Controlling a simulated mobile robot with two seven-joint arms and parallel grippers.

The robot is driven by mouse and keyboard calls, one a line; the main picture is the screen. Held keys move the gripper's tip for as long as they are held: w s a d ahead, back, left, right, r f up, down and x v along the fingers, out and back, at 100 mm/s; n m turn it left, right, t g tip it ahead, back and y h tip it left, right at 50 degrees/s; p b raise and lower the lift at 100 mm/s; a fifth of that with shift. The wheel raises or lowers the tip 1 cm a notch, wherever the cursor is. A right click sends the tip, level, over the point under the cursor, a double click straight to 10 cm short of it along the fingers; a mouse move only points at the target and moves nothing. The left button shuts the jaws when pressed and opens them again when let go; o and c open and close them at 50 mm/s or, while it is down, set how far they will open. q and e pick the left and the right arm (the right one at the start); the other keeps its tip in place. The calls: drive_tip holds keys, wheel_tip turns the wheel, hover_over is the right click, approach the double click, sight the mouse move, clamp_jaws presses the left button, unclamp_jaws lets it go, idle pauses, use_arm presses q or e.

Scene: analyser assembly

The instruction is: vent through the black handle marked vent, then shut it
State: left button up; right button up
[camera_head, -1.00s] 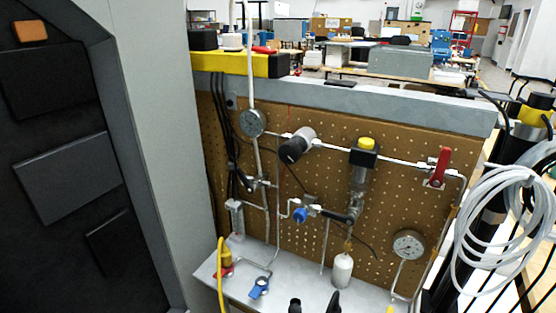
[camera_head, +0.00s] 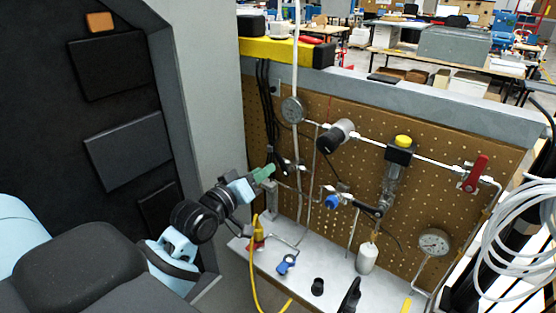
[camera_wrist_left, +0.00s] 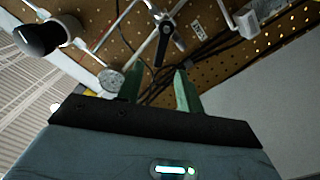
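My left gripper (camera_head: 264,173) reaches in from the left, its green fingertips just left of a small valve (camera_head: 291,167) on the pegboard panel. In the left wrist view the gripper (camera_wrist_left: 159,90) is open and empty. A black lever handle (camera_wrist_left: 163,45) on a metal cross-shaped valve lies ahead of the gap between the fingers, apparently apart from them. Another black handle (camera_head: 367,208) sits on the middle pipework, right of a blue knob (camera_head: 332,202). I cannot read a vent marking on any handle. My right gripper is not in view.
Round gauges (camera_head: 292,110) and (camera_head: 434,242), a black-capped cylinder (camera_head: 331,139) and a red handle (camera_head: 475,174) sit on the panel. A yellow hose (camera_head: 253,268) hangs at the shelf's left. A grey cabinet wall (camera_head: 209,92) stands close left. Black cables (camera_head: 266,110) run down the panel.

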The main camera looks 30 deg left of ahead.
sight(278, 160)
use_arm(q)
drive_tip(key=w, duration=0.7)
drive_tip(key=shift+w+d, duration=0.3)
drive_tip(key=shift+d, duration=0.1)
clamp_jaws()
